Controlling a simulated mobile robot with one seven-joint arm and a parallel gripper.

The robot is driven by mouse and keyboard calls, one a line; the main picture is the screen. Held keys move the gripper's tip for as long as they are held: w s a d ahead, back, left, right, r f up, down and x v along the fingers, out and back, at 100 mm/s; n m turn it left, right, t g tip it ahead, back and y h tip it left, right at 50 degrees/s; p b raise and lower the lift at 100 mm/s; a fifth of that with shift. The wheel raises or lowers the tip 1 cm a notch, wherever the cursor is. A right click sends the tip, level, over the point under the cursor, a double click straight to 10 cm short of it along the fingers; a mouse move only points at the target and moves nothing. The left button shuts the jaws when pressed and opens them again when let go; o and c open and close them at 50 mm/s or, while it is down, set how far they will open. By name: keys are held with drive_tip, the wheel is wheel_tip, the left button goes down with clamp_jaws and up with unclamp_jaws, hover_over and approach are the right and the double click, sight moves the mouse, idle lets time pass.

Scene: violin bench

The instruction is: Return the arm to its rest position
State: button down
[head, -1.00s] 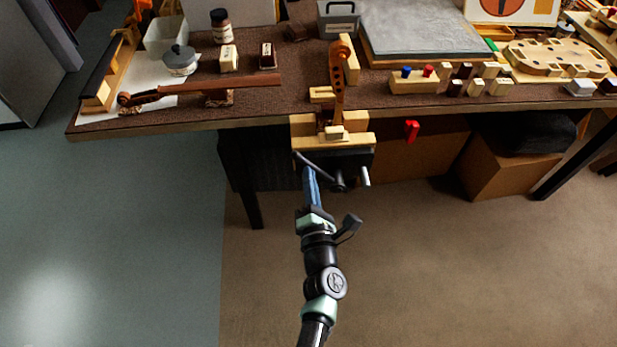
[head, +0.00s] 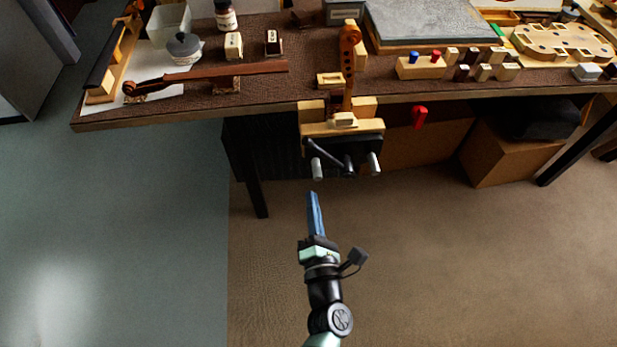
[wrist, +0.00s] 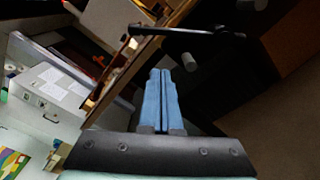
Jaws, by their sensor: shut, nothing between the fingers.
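My gripper (head: 315,214) has two blue fingers held together, with nothing between them. In the head view it is over the brown floor, in front of the bench and a little below the vise (head: 343,153), apart from it. In the wrist view my gripper (wrist: 162,100) shows its fingers side by side, pointing toward the dark underside of the bench. The vise is fixed at the bench's front edge, with wooden jaws and metal handle ends. A scroll neck piece (head: 348,65) stands upright at the vise.
The workbench (head: 200,107) carries a second violin neck (head: 205,76), a peg block (head: 421,68), a grey slab (head: 430,22) and a violin body form (head: 560,41). A red clamp-like item (head: 419,116) hangs at the front edge. Boxes (head: 500,155) stand underneath. The floor in front is clear.

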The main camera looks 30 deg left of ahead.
drive_tip(key=shift+v, duration=1.6)
drive_tip(key=w+r+n+y, duration=0.1)
drive_tip(key=w+r+n, duration=0.4)
drive_tip(key=r+n, duration=0.55)
drive_tip(key=w+r+n, duration=0.5)
drive_tip(key=r+n, duration=0.4)
drive_tip(key=r, duration=0.3)
drive_tip(key=w+d+r+n+t+h, duration=0.1)
drive_tip(key=d+r+n+t+h, duration=0.2)
drive_tip(key=r+n, duration=1.1)
drive_tip(key=s+d+r+n+t+h, duration=0.25)
drive_tip(key=s+d+r, duration=0.2)
drive_tip(key=r, duration=0.55)
drive_tip(key=s+d+r+n+t+h, duration=0.25)
drive_tip(key=s+r+t, duration=0.2)
drive_tip(key=r, duration=0.45)
drive_tip(key=s+d+r+n+t+h, duration=0.1)
drive_tip(key=s+d+r+t+h, duration=0.3)
drive_tip(key=r, duration=0.6)
wheel_tip(320, 180, up, 15)
drive_tip(key=g+p, duration=0.1)
drive_tip(key=p, duration=1.5)
drive_tip(key=shift+a+r+y+p, duration=0.15)
drive_tip(key=shift+y+p, duration=0.15)
drive_tip(key=shift+p, duration=0.05)
drive_tip(key=shift+s, duration=0.1)
